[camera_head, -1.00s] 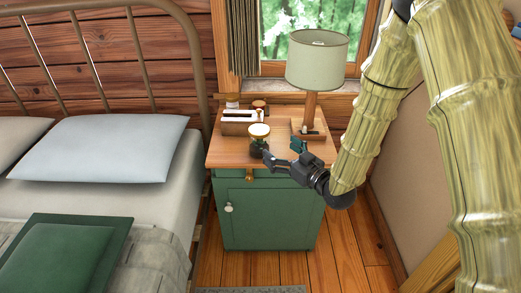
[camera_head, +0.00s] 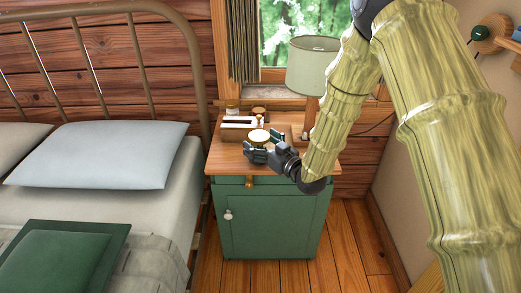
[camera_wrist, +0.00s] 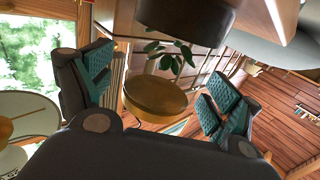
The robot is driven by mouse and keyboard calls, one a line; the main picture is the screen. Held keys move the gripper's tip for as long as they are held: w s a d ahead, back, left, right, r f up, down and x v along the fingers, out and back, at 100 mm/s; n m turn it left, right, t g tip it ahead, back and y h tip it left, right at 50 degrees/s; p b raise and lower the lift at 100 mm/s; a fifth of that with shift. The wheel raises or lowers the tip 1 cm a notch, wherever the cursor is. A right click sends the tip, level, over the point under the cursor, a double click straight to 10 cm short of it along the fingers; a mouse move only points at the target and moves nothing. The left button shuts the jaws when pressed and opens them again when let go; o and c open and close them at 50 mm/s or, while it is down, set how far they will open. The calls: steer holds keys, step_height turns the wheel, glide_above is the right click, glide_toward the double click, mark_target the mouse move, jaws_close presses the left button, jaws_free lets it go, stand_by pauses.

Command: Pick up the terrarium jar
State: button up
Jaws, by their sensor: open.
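The terrarium jar (camera_head: 259,135) stands on the wooden top of the green nightstand (camera_head: 225,160). In the head view I mostly see its round golden lid; my fingers hide much of its body. My gripper (camera_head: 267,147) is open at the jar, reaching in from the right. Gaps show between the pads and the lid there.
A tissue box (camera_head: 238,124) stands just behind the jar, with small containers (camera_head: 258,110) behind it. A green-shaded lamp (camera_head: 312,65) stands at the back right, partly behind my arm. The bed (camera_head: 100,155) is left of the nightstand. The floor (camera_head: 345,240) on the right is clear.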

steer(key=shift+w+a, duration=0.25)
steer(key=shift+w, duration=0.05)
steer(key=c, duration=1.4)
